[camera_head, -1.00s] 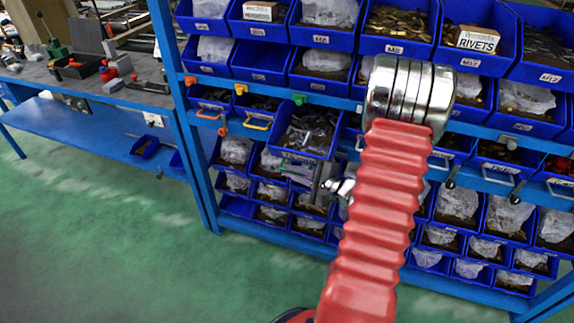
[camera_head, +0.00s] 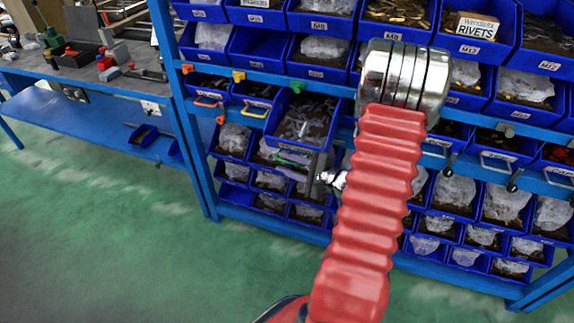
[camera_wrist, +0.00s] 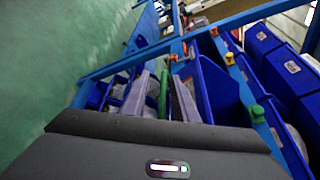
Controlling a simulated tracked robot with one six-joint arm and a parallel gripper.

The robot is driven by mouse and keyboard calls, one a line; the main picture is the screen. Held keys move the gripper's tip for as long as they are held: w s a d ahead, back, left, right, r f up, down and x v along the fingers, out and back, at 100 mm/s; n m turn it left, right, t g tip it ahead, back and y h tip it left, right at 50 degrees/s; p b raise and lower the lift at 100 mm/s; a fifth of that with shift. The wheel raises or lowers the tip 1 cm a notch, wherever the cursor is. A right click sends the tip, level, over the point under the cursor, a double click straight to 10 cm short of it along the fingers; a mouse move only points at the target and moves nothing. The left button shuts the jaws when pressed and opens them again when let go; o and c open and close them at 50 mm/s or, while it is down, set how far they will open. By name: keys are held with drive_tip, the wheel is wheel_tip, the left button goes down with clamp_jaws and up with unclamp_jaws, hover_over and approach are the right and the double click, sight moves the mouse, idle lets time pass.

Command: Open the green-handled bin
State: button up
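The green-handled bin (camera_head: 318,104) is a blue bin of small metal parts below the green tab (camera_head: 297,86). It sticks out from the rack, farther than its neighbours, tilted so its contents show. Its green handle (camera_head: 293,157) is at the front; the handle (camera_wrist: 163,92) also shows in the wrist view. My gripper (camera_head: 290,163) is at the bin's front, with one pale finger on each side of the handle. In the wrist view my gripper (camera_wrist: 161,82) has its fingers apart, with gaps beside the handle. Any contact is hard to see.
The blue rack (camera_head: 262,75) holds several rows of bins above, below and beside. Bins with orange (camera_head: 207,101) and yellow (camera_head: 255,108) handles sit just left. A blue workbench (camera_head: 80,105) stands at left. The green floor (camera_head: 100,240) in front is clear.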

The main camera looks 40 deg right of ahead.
drive_tip(key=shift+s+d+r, duration=0.1)
drive_tip(key=shift+d, duration=0.05)
drive_tip(key=shift+s, duration=0.2)
drive_tip(key=v, duration=1.3)
drive_tip(key=shift+s, duration=0.1)
idle(0.5)
